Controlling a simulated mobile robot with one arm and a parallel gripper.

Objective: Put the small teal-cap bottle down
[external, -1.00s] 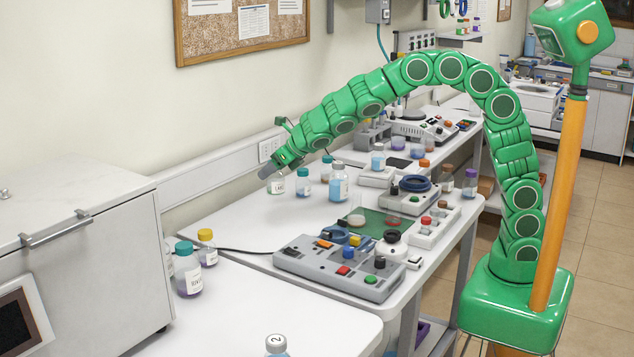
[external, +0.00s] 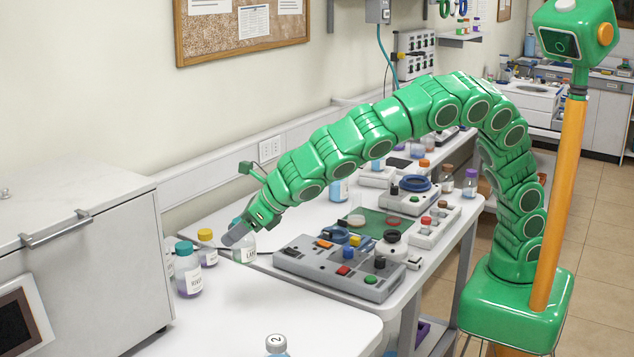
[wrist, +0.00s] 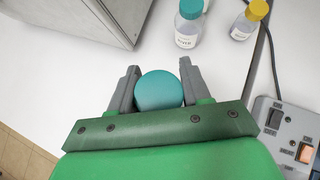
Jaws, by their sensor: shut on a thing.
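My gripper (external: 236,234) is shut on the small teal-cap bottle (external: 246,248), a clear bottle with a white label. In the wrist view its round teal cap (wrist: 160,90) sits between the two grey fingers, and the cap hides the bottle's body. The bottle hangs upright or nearly so, over or near the right part of the near white table (external: 265,300). I cannot tell whether its base touches the table. A larger teal-cap bottle (external: 188,272) stands on that table to the left, apart from my gripper; it also shows in the wrist view (wrist: 187,28).
A yellow-cap bottle (external: 208,250) stands beside the larger teal-cap bottle. A grey instrument cabinet (external: 95,270) is at the left. A white-cap bottle (external: 277,345) is at the front. A grey control box (external: 345,268) stands to the right on the other table. The near table's middle is clear.

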